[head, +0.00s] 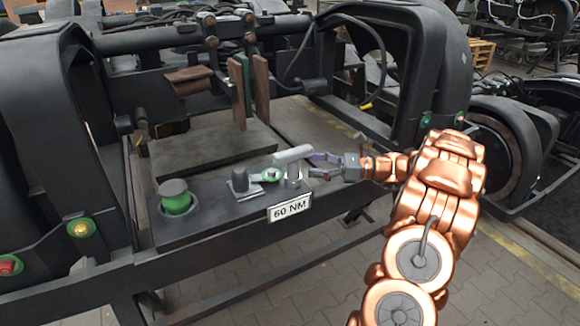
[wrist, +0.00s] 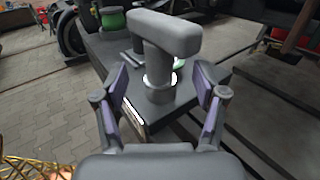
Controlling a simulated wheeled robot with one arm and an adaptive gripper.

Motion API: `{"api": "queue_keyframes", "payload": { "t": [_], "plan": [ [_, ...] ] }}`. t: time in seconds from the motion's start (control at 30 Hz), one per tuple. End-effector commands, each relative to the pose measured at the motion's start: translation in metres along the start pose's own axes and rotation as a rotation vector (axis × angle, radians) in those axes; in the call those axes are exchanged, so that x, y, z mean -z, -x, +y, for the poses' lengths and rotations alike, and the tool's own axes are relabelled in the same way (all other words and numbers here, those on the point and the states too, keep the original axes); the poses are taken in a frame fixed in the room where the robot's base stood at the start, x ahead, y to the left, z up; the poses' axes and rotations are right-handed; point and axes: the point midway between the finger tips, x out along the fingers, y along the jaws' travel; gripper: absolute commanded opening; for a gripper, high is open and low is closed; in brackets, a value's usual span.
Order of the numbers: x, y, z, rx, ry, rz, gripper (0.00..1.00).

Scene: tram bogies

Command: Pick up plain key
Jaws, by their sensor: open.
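A plain grey T-shaped key (head: 293,156) stands upright at the right end of a dark bench plate, above the "60 NM" sign. In the wrist view the key (wrist: 160,60) has a thick crossbar on a round shaft, with a bright ring near its base. My gripper (head: 319,166) is just right of the key in the head view, its fingers pointing left. In the wrist view my gripper (wrist: 161,90) is open, with one purple-padded finger on each side of the shaft. The fingers appear apart from the shaft.
The dark plate (head: 215,215) also holds a green round part with a dark cap (head: 175,196), a dark grey block with a knob (head: 240,182) and a small green part (head: 270,175). The "60 NM" sign (head: 290,207) is on its front edge. Black bogie frames (head: 425,65) surround the plate.

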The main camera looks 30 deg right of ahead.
Motion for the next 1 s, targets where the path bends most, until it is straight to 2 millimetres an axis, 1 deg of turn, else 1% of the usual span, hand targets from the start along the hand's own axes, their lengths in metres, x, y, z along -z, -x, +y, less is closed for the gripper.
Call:
{"api": "queue_keyframes", "payload": {
  "t": [0.1, 0.27, 0.6, 0.7, 0.8, 1.0],
  "plan": [
    [0.000, -0.009, 0.001, 0.004, -0.004, 0.000, 0.71],
    [0.001, -0.016, 0.000, 0.010, -0.002, 0.000, 0.71],
    [0.003, -0.053, 0.001, 0.007, -0.001, 0.002, 0.71],
    [0.004, -0.062, 0.002, 0.007, -0.001, 0.003, 0.71],
    [0.004, -0.066, 0.002, 0.007, -0.001, 0.002, 0.71],
    [0.004, -0.066, 0.002, 0.007, 0.000, 0.001, 0.71]
  ]
}}
